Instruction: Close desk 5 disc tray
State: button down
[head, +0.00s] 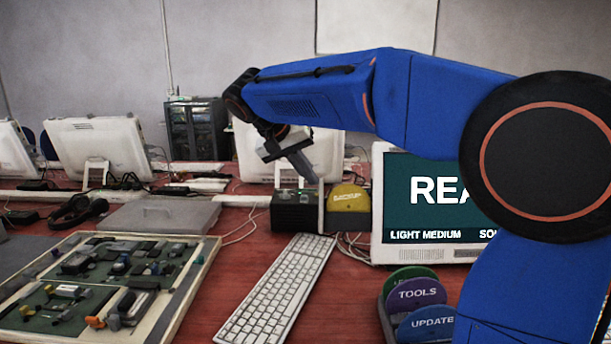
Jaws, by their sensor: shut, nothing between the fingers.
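My gripper (314,180) is at the end of my blue arm, pointing down and to the right, with its grey fingers together and nothing held. In the head view its tip appears just above a small black box (297,212) on the red desk. A thin pale upright piece (321,207) stands at the box's right side. No desk number is readable. I cannot tell whether the gripper touches the box.
A white keyboard (277,290) lies in front of the box. A monitor (421,215) stands to the right, partly hidden by my arm. Labelled discs (420,292) stand in a rack at front right. A framed circuit board (95,285) lies at left. Loose cables (243,228) run behind.

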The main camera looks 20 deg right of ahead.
jog(key=s+d, duration=0.1)
jog(key=d, duration=0.3)
jog(key=s+d, duration=0.1)
jog(key=d, duration=0.3)
jog(key=s+d, duration=0.2)
jog(key=d, duration=0.2)
jog(key=shift+d, duration=0.15)
